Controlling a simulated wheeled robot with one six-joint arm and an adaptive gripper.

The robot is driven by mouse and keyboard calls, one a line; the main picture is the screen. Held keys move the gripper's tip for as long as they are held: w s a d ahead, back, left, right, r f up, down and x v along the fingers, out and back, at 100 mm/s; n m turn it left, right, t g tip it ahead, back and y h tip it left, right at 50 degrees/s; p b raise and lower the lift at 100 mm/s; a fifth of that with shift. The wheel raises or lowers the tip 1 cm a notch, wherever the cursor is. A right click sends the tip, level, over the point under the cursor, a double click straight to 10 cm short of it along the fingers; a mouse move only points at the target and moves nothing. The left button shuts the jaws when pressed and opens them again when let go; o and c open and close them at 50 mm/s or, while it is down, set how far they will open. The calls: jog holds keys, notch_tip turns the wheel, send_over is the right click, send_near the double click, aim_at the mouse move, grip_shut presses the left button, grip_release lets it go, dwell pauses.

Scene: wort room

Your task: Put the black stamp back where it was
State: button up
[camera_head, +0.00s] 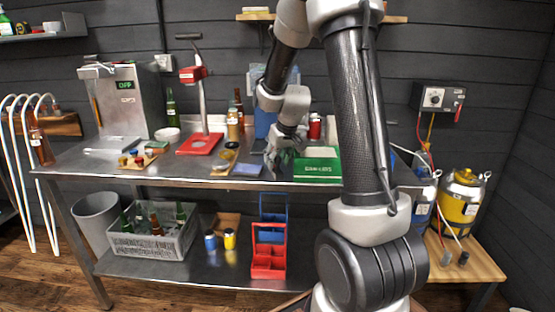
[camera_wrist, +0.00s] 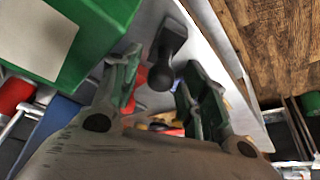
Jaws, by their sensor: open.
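The black stamp (camera_wrist: 172,42) shows in the wrist view on the steel table, near the table's front edge and close to the green box (camera_wrist: 75,30). Its rounded knob points toward the camera, between my fingers in the picture. My gripper (camera_wrist: 158,74) is open, with one finger on each side of the knob; I cannot tell whether either touches it. In the head view my gripper (camera_head: 273,158) is low over the table, left of the green box (camera_head: 317,172). I cannot make out the stamp there.
Below are a grey crate (camera_head: 155,240) and a red carrier (camera_head: 269,262). A yellow keg (camera_head: 460,198) stands at right.

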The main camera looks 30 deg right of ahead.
jog(key=v, duration=1.2)
jog(key=s+a+r, duration=0.2)
jog(key=s+a, duration=0.1)
jog(key=s, duration=1)
jog(key=s+a+r, duration=0.1)
jog(key=s+a, duration=0.3)
jog(key=s, duration=0.9)
jog(key=shift+r+n+g, duration=0.3)
jog(key=shift+r, duration=0.05)
